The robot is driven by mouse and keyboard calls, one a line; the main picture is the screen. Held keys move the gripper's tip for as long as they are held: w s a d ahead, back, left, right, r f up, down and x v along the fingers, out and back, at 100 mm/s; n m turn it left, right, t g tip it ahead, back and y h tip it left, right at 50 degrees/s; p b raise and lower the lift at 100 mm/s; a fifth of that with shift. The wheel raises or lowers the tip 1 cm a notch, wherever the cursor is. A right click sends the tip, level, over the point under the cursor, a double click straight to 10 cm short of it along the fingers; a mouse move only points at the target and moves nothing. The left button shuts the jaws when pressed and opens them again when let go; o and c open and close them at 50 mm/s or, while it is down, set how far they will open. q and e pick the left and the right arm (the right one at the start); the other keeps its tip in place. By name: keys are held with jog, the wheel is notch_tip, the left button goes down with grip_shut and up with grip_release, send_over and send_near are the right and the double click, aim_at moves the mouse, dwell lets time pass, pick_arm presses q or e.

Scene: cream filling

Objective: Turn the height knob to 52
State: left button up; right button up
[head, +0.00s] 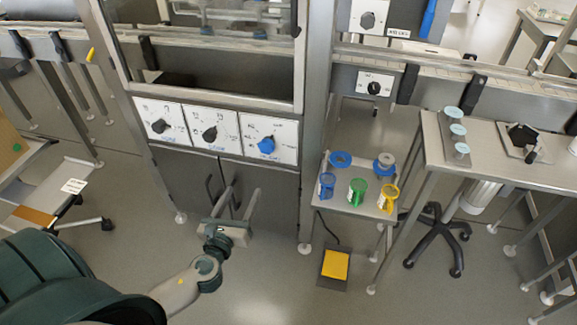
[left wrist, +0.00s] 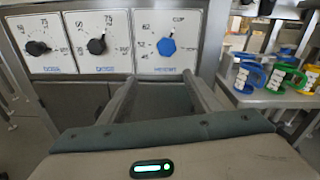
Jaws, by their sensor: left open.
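The height knob is the blue knob (head: 266,145) on the rightmost of three white dial plates on the machine front. In the left wrist view the blue knob (left wrist: 166,46) sits near the middle, above a blue label that seems to read height. Numbers ring it, with 62 legible at its upper left; its exact setting is too small to read. My left gripper (head: 241,192) is open and empty, below and in front of the plate, apart from the knob. In the left wrist view its two fingers (left wrist: 160,82) reach up toward the knob. My right gripper is not in view.
Two black knobs (head: 209,134) (head: 158,126) sit left of the blue one. Grey cabinet doors with handles (head: 211,188) are below the plates. A small table (head: 337,200) with blue, green and yellow items stands to the right. A yellow pedal (head: 335,265) lies on the floor.

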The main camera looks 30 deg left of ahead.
aim_at(265, 148)
pick_arm(q)
jog(key=shift+w+d+r+m+t, duration=0.2)
jog(key=shift+d+r+m, duration=0.15)
jog(key=shift+r, duration=0.2)
jog(key=shift+w+d+r+m+t, duration=0.1)
jog(key=shift+d+r+m+t, duration=0.15)
jog(key=shift+r, duration=0.25)
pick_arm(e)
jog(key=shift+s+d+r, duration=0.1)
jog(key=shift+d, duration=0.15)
pick_arm(q)
jog(key=shift+w, duration=0.1)
jog(key=x, duration=1.6)
jog(key=shift+f+p, duration=0.25)
jog(key=shift+p, duration=0.15)
jog(key=shift+w, duration=0.55)
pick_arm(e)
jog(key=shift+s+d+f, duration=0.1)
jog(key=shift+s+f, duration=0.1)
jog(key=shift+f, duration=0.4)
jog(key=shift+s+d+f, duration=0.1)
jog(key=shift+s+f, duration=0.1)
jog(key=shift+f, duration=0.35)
pick_arm(q)
jog(key=shift+c, duration=0.2)
jog(key=c, duration=1)
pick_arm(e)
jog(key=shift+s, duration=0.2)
